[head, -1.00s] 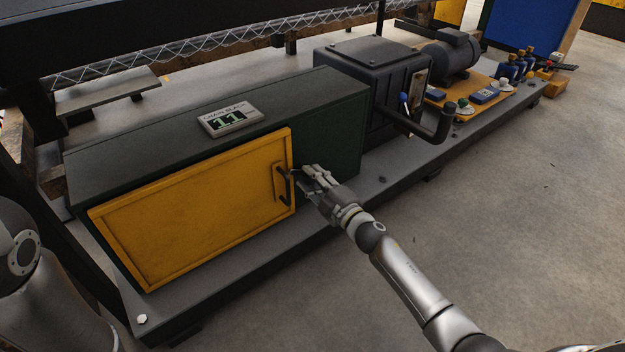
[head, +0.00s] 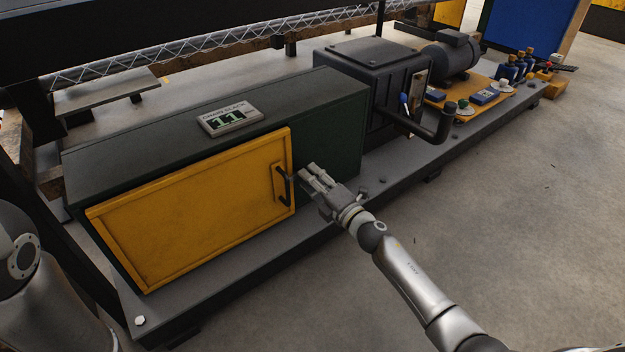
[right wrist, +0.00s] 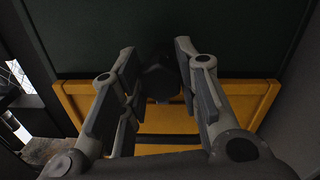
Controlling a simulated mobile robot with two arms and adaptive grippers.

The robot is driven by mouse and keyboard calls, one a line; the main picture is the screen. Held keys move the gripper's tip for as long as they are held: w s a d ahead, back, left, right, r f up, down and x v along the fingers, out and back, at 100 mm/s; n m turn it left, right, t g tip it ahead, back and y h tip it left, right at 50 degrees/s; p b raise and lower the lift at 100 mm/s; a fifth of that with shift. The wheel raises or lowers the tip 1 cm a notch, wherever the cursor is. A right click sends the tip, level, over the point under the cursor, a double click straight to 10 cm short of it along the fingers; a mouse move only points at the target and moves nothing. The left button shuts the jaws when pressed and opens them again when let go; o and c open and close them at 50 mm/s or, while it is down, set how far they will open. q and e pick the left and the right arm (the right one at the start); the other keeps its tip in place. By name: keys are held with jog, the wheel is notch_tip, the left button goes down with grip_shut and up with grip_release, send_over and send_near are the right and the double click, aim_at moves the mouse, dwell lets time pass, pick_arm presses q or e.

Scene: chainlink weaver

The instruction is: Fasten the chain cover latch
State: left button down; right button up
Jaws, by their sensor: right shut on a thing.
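The yellow chain cover (head: 190,215) stands closed on the front of a dark green housing (head: 335,130). A black handle (head: 284,185) is on the cover's right edge. My right gripper (head: 308,172) is at the housing front, just right of the handle. In the right wrist view, a dark rounded knob (right wrist: 160,80), apparently the latch, sits between the fingers of my right gripper (right wrist: 160,66), which are shut on it. The fingers hide most of the latch in the head view. The yellow cover also shows in the right wrist view (right wrist: 262,98). My left gripper is out of view.
A grey display (head: 230,120) reading 11 lies on the housing. To the right are a black gearbox (head: 375,65) with a crank (head: 438,130), a motor (head: 450,58) and several small parts on the grey base (head: 420,165). The floor in front is clear.

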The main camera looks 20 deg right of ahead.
dwell(0.3)
jog(key=o, duration=1)
jog(key=shift+o, duration=0.2)
jog(key=v, duration=1.2)
